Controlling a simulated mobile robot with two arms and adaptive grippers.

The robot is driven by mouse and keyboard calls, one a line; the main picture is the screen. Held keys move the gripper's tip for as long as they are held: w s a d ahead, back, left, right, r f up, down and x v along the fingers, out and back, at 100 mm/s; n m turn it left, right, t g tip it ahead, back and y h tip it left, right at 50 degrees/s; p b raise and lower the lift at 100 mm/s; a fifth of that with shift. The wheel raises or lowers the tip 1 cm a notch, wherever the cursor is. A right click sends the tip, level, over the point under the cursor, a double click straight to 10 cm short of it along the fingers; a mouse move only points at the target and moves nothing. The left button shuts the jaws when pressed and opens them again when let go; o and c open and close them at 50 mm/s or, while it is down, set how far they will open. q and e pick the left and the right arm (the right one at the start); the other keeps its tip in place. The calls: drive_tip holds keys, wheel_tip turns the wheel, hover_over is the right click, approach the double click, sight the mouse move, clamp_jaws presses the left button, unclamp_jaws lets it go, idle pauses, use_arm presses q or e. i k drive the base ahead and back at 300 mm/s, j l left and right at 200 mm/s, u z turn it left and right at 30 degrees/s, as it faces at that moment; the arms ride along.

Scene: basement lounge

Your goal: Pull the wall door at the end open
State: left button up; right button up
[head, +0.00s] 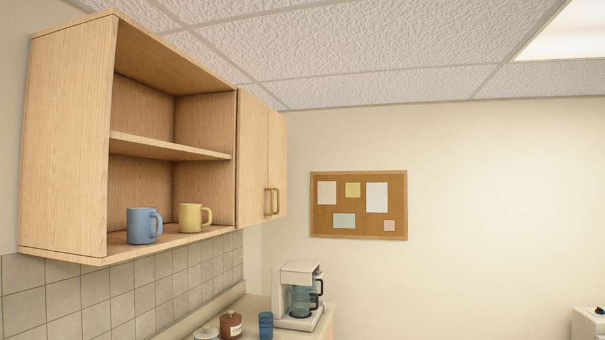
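The wooden wall cabinet has two shut doors at its far end, beyond an open shelf section. The nearer door (252,150) and the end door (278,160) stand side by side. Their brass-coloured handles (266,202) sit close together at the lower part, near the seam between the doors. The doors look flush, with no visible gap into the cabinet. Neither of my grippers shows in the head view.
Open shelves (172,148) hold a blue mug (142,226) and a yellow mug (190,217). Below, a counter (253,303) carries a coffee maker (298,272), a brown canister (230,326) and blue cups (265,326). A corkboard (400,218) hangs on the back wall.

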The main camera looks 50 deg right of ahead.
sight(277, 157)
drive_tip(key=z, duration=1.35)
drive_tip(key=i+l, duration=0.25)
drive_tip(key=i, duration=0.2)
drive_tip(key=i+l, duration=0.25)
drive_tip(key=i, duration=0.2)
drive_tip(key=i+l+z, duration=0.1)
drive_tip(key=i+l, duration=0.2)
drive_tip(key=i, duration=0.15)
drive_tip(key=i+l, duration=0.2)
drive_tip(key=i, duration=0.25)
drive_tip(key=i+l, duration=0.2)
drive_tip(key=i, duration=0.25)
